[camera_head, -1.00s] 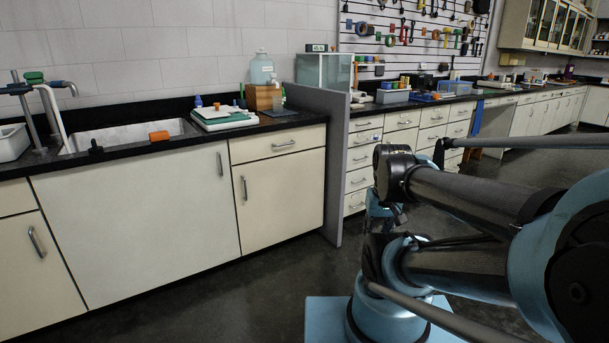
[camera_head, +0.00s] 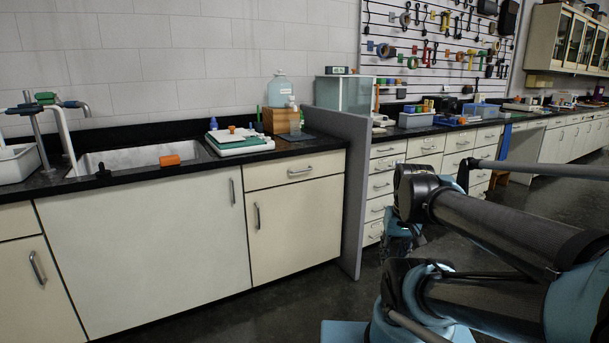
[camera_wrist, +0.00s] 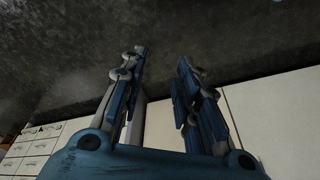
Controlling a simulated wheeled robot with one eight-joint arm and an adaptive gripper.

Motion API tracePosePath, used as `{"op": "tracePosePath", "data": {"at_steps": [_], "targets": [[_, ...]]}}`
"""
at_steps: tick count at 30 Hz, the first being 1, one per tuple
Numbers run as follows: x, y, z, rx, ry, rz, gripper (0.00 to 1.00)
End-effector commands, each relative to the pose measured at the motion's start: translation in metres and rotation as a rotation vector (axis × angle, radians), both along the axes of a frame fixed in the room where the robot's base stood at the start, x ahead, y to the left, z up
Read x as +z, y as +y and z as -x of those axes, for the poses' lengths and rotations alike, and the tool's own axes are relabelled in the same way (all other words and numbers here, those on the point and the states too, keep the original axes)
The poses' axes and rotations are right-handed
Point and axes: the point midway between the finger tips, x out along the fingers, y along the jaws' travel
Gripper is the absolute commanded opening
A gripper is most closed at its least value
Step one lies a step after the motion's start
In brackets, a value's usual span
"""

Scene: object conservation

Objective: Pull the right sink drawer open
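The right sink drawer (camera_head: 294,171) is a cream front with a grey bar handle (camera_head: 300,171), just under the black counter and right of the wide sink panel. Its front is flush with the cabinet, so it looks shut. The cream door (camera_head: 297,228) below it is also shut. In the wrist view my gripper (camera_wrist: 160,58) has its two blue and grey fingers spread apart with nothing between them. Dark floor and pale cabinet fronts show past the fingers. In the head view the gripper is mostly hidden behind my arm, right of the grey divider.
A grey divider panel (camera_head: 342,185) stands right of the drawer, between it and my arm. The dark floor (camera_head: 255,312) before the cabinets is clear.

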Motion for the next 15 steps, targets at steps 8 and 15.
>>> {"op": "tracePosePath", "data": {"at_steps": [8, 15], "targets": [[0.029, 0.037, -0.073, -0.043, -0.103, -0.154, 0.30], [0.052, 0.072, -0.144, -0.096, -0.191, -0.308, 0.30]]}}
